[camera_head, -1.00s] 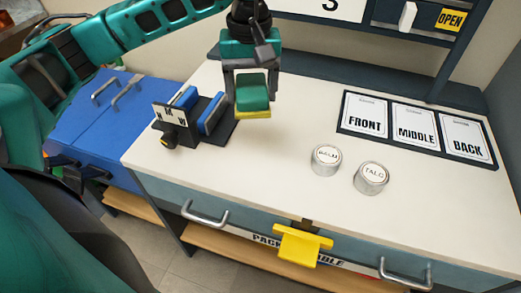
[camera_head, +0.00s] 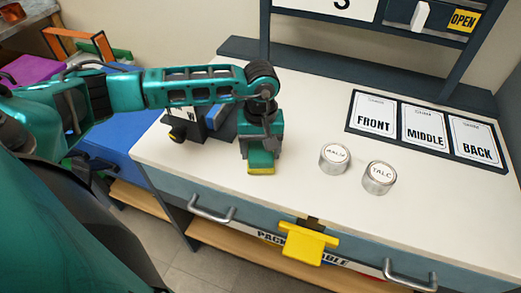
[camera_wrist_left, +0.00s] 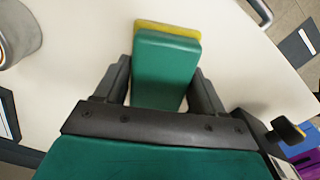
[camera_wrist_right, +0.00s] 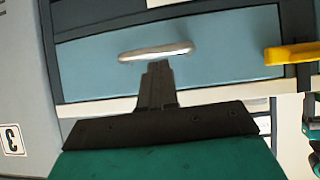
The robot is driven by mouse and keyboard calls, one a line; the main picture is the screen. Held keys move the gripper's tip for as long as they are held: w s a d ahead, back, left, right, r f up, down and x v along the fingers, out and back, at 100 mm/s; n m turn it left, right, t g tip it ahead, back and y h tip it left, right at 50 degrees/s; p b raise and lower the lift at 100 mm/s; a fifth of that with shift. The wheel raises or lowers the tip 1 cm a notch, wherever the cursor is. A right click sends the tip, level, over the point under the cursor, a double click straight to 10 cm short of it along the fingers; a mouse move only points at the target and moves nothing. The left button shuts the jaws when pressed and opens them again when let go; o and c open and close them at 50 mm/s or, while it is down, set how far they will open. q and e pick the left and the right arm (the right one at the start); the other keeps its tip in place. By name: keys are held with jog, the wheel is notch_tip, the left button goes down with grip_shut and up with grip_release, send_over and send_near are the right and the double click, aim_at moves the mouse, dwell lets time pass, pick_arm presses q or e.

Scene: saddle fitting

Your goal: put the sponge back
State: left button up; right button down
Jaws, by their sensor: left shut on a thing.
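The sponge (camera_head: 262,166) is a green block with a yellow layer on its underside. My left gripper (camera_head: 259,152) is shut on it, over the white worktop left of the two round tins. In the left wrist view the sponge (camera_wrist_left: 165,70) sits between the two dark fingers, its yellow layer showing at the far end. I cannot tell whether it touches the worktop. My right gripper (camera_wrist_right: 157,72) shows in the right wrist view, fingers together and empty, in front of a drawer handle (camera_wrist_right: 155,52).
A balm tin (camera_head: 334,157) and a talc tin (camera_head: 379,177) stand on the worktop (camera_head: 300,190). A dark rack (camera_head: 218,122) with blue parts is partly hidden behind my left arm. FRONT, MIDDLE and BACK cards (camera_head: 424,128) lie at the right. A yellow bracket (camera_head: 308,243) hangs at the front edge.

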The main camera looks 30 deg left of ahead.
aim_at(261, 147)
pick_arm(q)
jog(key=shift+f, duration=0.5)
jog(key=shift+f, duration=0.2)
jog(key=o, duration=1.1)
jog(key=shift+r, duration=0.1)
notch_tip(261, 147, up, 12)
jog(key=shift+r, duration=0.15)
